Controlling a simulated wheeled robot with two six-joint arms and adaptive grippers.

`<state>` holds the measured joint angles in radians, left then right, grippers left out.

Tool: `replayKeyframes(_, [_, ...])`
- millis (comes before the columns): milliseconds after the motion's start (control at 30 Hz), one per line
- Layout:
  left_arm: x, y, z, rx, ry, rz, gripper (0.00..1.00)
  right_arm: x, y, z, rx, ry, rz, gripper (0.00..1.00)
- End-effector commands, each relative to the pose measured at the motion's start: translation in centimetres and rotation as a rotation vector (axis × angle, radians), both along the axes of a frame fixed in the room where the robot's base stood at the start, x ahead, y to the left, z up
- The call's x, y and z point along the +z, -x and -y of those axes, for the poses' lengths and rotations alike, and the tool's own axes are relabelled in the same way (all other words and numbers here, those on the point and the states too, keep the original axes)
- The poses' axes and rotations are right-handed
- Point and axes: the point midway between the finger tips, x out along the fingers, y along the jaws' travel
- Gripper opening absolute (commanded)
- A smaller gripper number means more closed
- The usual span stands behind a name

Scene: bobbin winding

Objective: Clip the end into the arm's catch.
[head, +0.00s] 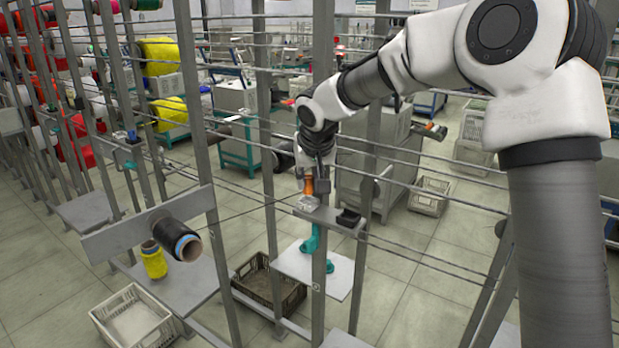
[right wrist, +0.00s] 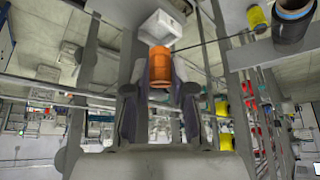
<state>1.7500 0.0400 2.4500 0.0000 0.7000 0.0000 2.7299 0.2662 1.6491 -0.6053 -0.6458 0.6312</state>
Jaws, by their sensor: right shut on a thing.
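My right gripper (head: 317,184) is shut on a small orange cylinder (head: 309,186), held upright just above a light grey block on a narrow bracket (head: 333,222). In the right wrist view the orange cylinder (right wrist: 160,67) sits between the fingers, close to a white block (right wrist: 163,27). A dark thread runs from the black bobbin (head: 176,238) at left toward the gripper; its exact end is hidden. A teal arm (head: 313,243) stands below the bracket. I cannot make out its catch, nor whether the cylinder touches the block. My left gripper is not in view.
Grey upright posts and horizontal rods surround the gripper closely. A yellow spool (head: 153,262) stands under the black bobbin. A small black block (head: 348,218) lies on the bracket. A white plate (head: 335,272) carries the teal arm. Crates stand on the floor below.

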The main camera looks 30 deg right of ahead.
Motion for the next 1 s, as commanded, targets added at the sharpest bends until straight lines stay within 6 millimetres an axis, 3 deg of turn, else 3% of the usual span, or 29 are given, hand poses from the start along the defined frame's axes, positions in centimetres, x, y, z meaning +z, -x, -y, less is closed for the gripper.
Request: replayKeyframes(1000, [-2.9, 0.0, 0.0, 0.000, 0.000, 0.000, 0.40, -3.2, 0.0, 0.0, 0.000, 0.000, 0.000, 0.00])
